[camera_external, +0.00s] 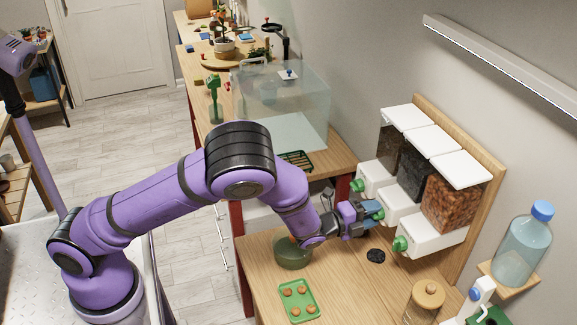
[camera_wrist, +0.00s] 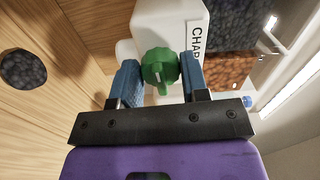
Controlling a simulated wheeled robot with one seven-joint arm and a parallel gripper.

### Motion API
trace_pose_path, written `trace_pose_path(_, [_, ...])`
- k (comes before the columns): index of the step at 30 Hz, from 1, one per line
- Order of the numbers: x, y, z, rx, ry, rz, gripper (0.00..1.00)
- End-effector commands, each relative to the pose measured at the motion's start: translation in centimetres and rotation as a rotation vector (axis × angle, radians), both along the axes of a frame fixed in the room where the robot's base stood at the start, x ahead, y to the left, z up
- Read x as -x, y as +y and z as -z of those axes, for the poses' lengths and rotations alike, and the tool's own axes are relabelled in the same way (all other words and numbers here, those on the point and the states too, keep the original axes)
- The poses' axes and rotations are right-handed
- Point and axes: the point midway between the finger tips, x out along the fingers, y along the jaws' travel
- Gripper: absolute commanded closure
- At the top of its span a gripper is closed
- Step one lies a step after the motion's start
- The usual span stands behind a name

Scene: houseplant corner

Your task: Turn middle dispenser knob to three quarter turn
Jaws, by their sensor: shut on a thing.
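The wall dispenser has three bins side by side, each with a white lid and white base. The middle bin (camera_external: 412,172) holds black pieces, and its white base (camera_external: 398,203) carries a label starting "CHAR" in the wrist view. My gripper (camera_external: 371,211) reaches this base from the left. In the wrist view its blue fingers (camera_wrist: 159,62) are shut on the green middle knob (camera_wrist: 158,72), one on each side. A pale mark shows on the knob's face. In the external view the fingers mostly hide this knob. The other green knobs (camera_external: 357,185) (camera_external: 400,244) are free.
A dark round patch of pieces (camera_external: 376,256) lies on the wooden counter below the dispenser. A green bowl (camera_external: 291,252), a green tray (camera_external: 298,300) with brown balls and a corked jar (camera_external: 424,298) stand nearby. A blue-capped bottle (camera_external: 524,243) is at right.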

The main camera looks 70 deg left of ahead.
Motion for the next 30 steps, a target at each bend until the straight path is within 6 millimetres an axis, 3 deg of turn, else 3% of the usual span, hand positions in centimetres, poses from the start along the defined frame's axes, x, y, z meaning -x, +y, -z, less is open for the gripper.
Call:
trace_pose_path(4, [0.1, 0.1, 0.2, 0.000, 0.004, -0.002, 0.82])
trace_pose_path(5, [0.1, 0.1, 0.2, 0.000, 0.004, -0.002, 0.56])
trace_pose_path(8, [0.1, 0.1, 0.1, 0.000, 0.004, -0.002, 0.34])
trace_pose_path(20, [0.8, 0.0, 0.1, 0.001, 0.002, -0.001, 0.34])
trace_pose_path(30, [6.7, 0.0, 0.1, 0.000, 0.004, -0.001, 0.34])
